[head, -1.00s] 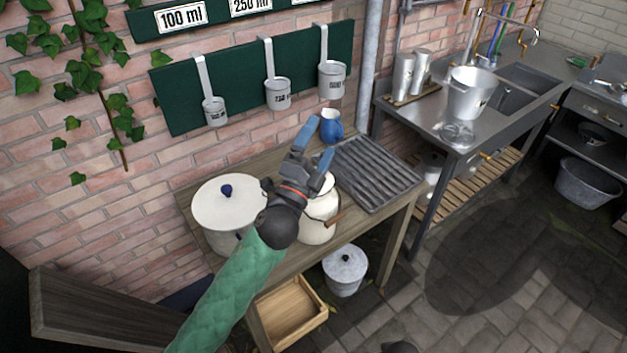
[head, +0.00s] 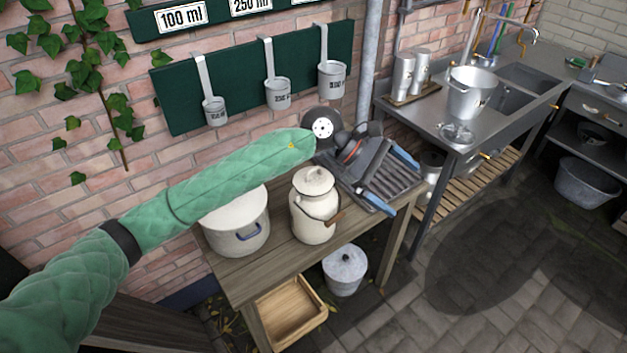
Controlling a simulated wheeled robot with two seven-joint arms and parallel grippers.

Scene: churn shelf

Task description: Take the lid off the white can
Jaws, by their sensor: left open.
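The white can (head: 312,221) stands upright on the wooden table, with a wire bail handle and a brown wooden grip at its right side. Its lid (head: 314,180) sits on top of the can's neck. My left gripper (head: 392,181) is open and empty, with blue fingertips spread apart. It hovers over the dark ribbed rack, to the right of the can and apart from it. My right gripper is not in view.
A big white pot (head: 238,228) stands left of the can, partly behind my left arm. A wooden table (head: 283,262) bears both. Below are a lidded grey bucket (head: 344,270) and a wooden crate (head: 291,312). Measuring ladles (head: 278,93) hang on the wall behind.

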